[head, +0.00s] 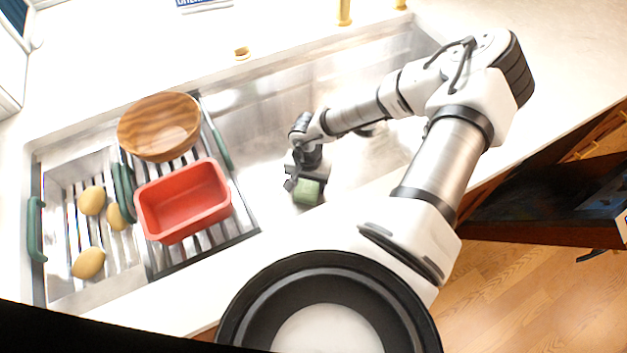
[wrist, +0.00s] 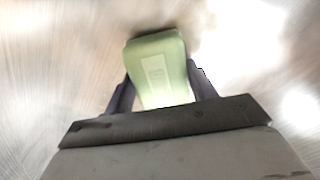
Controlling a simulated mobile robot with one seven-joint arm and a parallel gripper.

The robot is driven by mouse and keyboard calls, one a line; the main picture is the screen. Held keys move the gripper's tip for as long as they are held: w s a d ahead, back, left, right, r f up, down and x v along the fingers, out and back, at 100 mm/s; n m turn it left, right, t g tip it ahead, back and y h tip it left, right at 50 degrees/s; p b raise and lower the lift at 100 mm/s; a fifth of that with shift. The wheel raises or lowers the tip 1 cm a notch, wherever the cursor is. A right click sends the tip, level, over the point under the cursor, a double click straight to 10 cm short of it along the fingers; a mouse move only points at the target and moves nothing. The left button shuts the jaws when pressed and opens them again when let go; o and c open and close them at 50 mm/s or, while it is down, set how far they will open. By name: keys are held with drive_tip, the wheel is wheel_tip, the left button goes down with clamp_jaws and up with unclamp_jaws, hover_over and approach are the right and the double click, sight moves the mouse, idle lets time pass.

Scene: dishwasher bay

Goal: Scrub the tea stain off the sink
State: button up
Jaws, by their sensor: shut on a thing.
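My gripper (head: 304,180) is low in the steel sink basin (head: 265,110), near its front edge. It is shut on a green sponge (head: 308,193). In the wrist view the sponge (wrist: 157,68) sits between the two dark fingers and sticks out past them. A blurred brownish dark patch (wrist: 200,22) shows on the steel just beyond the sponge's far right corner. I cannot tell whether it is the tea stain or a shadow. No stain is clear in the head view, where my arm covers part of the basin. Whether the sponge touches the steel is unclear.
Left of the basin, a rack (head: 205,247) holds a red tub (head: 183,200) and a wooden bowl (head: 160,126). Several yellowish potato-like items (head: 92,200) lie on the slats at far left. A brass tap part (head: 344,12) stands behind the sink. The basin's middle is open.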

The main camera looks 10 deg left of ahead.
drive_tip(key=shift+s+a+b, duration=0.3)
drive_tip(key=shift+s+a, duration=0.25)
drive_tip(key=shift+a, duration=0.3)
drive_tip(key=shift+s+a+b, duration=0.3)
drive_tip(key=shift+s+a, duration=0.25)
drive_tip(key=shift+a, duration=0.25)
drive_tip(key=shift+s+a+f+b, duration=0.15)
drive_tip(key=shift+s+a+b, duration=0.55)
drive_tip(key=shift+a, duration=0.3)
drive_tip(key=shift+s+a, duration=0.4)
drive_tip(key=shift+a, duration=0.1)
drive_tip(key=shift+w+a, duration=0.5)
drive_tip(key=shift+w, duration=0.15)
drive_tip(key=shift+w+d+r, duration=0.15)
drive_tip(key=shift+w+d, duration=0.4)
drive_tip(key=shift+d, duration=0.25)
drive_tip(key=shift+w+d+r, duration=0.1)
drive_tip(key=shift+w+d, duration=0.45)
drive_tip(key=shift+d, duration=0.2)
drive_tip(key=shift+w+d+f, duration=0.1)
drive_tip(key=shift+w+d, duration=0.95)
drive_tip(key=shift+d, duration=0.55)
drive_tip(key=shift+w+d+f, duration=0.1)
drive_tip(key=shift+w+d, duration=1)
drive_tip(key=shift+d, duration=0.55)
drive_tip(key=shift+w+d+f, duration=0.1)
drive_tip(key=shift+w+d, duration=0.95)
drive_tip(key=shift+d, duration=0.55)
drive_tip(key=shift+r+p, duration=0.1)
drive_tip(key=shift+p, duration=0.2)
